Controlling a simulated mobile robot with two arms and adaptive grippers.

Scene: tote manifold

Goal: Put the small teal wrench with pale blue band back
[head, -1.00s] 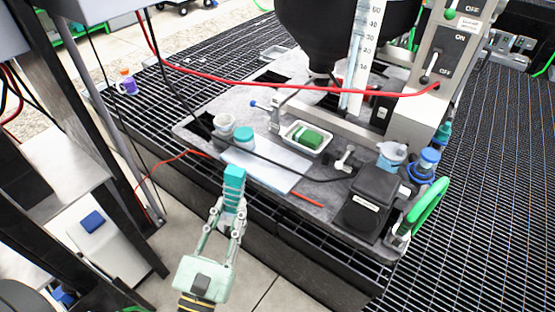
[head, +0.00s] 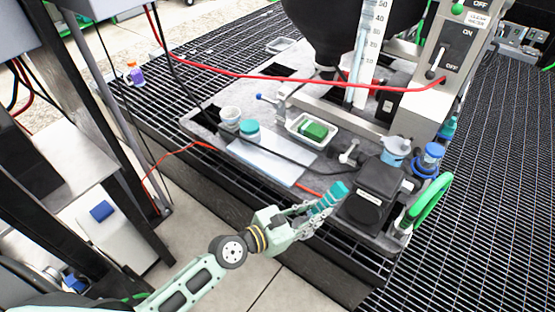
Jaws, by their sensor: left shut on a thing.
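My left gripper (head: 305,215) is shut on a teal piece with paler bands, which I take for the small teal wrench (head: 330,196). The wrench sticks out beyond the fingertips, tilted up to the right. In the picture it overlaps the front edge of the grey bench, just left of the black box (head: 370,190); whether it touches anything I cannot tell. The fingers hide its lower end. My right gripper is not in view.
The grey bench top (head: 215,146) holds a pale blue mat (head: 265,163), a teal-lidded jar (head: 250,130), a white tray (head: 296,121) with a green block (head: 314,130), and a metal fitting (head: 348,153). A red hose (head: 290,88) and a dark cable cross over the bench. A green loop (head: 430,203) stands at right.

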